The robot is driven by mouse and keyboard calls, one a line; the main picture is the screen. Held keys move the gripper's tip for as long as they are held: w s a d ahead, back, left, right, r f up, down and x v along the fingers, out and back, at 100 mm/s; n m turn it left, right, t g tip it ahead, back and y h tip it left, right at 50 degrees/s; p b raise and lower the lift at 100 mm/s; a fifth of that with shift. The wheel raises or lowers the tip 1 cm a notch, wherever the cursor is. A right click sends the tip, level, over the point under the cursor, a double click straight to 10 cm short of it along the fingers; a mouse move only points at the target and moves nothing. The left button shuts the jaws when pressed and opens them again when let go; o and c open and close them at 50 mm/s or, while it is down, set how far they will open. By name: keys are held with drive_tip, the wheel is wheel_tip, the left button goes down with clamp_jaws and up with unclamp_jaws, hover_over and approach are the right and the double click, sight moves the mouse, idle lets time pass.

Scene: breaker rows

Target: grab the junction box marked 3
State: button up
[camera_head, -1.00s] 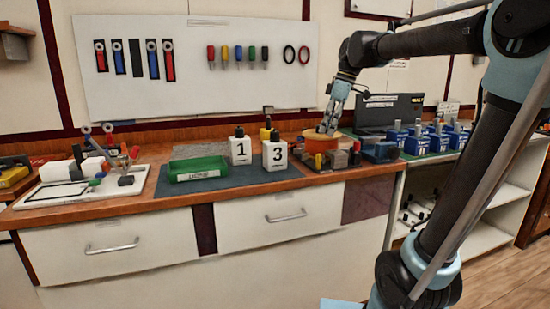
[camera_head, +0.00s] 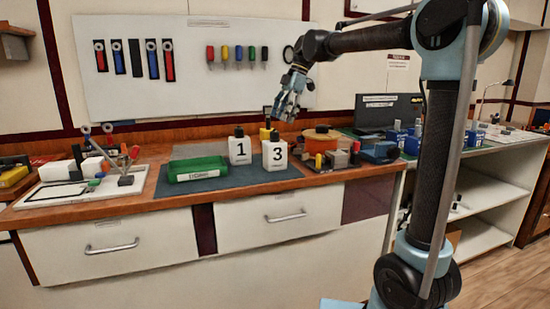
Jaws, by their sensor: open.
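The junction box marked 3 (camera_head: 275,155) is a white box with a dark top and a black 3 on its front. It stands upright on the grey-blue mat (camera_head: 232,178) on the wooden bench. The similar white box marked 1 (camera_head: 240,151) stands just left of it. My gripper (camera_head: 285,115) is open and empty, in the air above and slightly right of the box marked 3. It points down and appears apart from the box; the exact depth gap is hard to tell.
A green tray (camera_head: 198,169) lies left of the boxes. A yellow-topped item (camera_head: 265,133) stands behind them. Right are an orange spool (camera_head: 322,134) and small parts. A tool board (camera_head: 195,65) hangs on the wall behind. Drawers (camera_head: 277,216) front the bench.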

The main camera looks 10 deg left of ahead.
sight(270, 142)
drive_tip(key=x, duration=1.1)
drive_tip(key=shift+s+a+f, duration=0.1)
drive_tip(key=shift+s+f, duration=0.05)
drive_tip(key=shift+f, duration=0.2)
drive_tip(key=c, duration=1.5)
drive_tip(key=shift+r, duration=0.15)
